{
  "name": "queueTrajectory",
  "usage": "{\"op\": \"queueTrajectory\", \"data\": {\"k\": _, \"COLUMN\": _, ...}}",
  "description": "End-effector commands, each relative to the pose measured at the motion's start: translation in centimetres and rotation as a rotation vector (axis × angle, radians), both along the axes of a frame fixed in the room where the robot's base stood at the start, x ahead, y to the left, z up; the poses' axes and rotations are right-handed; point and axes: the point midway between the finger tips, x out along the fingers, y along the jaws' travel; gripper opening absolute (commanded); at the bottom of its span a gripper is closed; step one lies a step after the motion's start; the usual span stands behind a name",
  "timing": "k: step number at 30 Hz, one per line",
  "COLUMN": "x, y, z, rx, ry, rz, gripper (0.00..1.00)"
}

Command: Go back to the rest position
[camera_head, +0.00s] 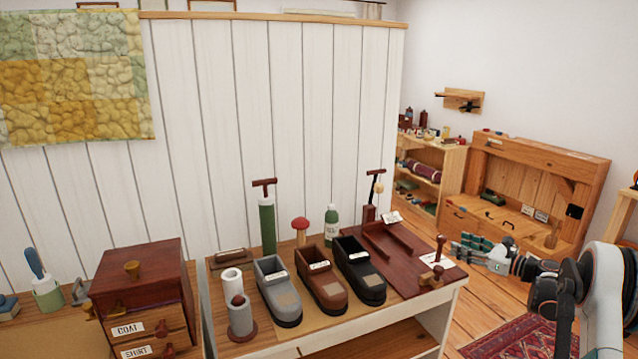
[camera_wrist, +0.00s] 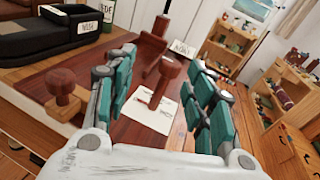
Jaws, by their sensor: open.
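My gripper (camera_head: 484,250) is in the head view, off the right edge of the bench, at the end of my arm. In the wrist view its two teal-padded fingers (camera_wrist: 165,95) stand wide apart. Nothing is held between them. Beyond the fingers in the wrist view, a red-brown wooden peg with a round head (camera_wrist: 168,72) stands over a white card (camera_wrist: 148,114) on a dark red board (camera_wrist: 70,79). The same peg (camera_head: 439,246) shows at the board's right end in the head view.
The bench (camera_head: 410,306) holds three shoe-shaped boxes in grey (camera_head: 279,291), brown (camera_head: 323,281) and black (camera_head: 361,270), plus a green pump (camera_head: 267,226). A drawer box (camera_head: 140,284) stands left. A wooden desk (camera_head: 535,182) and shelf (camera_head: 436,172) stand behind. Floor right of the bench is open around a rug (camera_head: 510,338).

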Motion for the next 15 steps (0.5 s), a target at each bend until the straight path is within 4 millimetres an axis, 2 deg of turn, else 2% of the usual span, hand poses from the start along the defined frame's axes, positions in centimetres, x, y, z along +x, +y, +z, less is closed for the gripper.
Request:
{"op": "queueTrajectory", "data": {"k": 1, "x": 0.2, "y": 1.9, "z": 1.7, "rx": -0.049, "ry": -0.001, "rz": 0.013, "gripper": 0.49}}
{"op": "queueTrajectory", "data": {"k": 8, "x": -0.3, "y": 9.4, "z": 7.3, "rx": -0.325, "ry": -0.028, "rz": 0.075, "gripper": 0.49}}
{"op": "queueTrajectory", "data": {"k": 15, "x": -3.3, "y": 16.9, "z": 12.4, "rx": -0.616, "ry": -0.081, "rz": 0.164, "gripper": 0.49}}
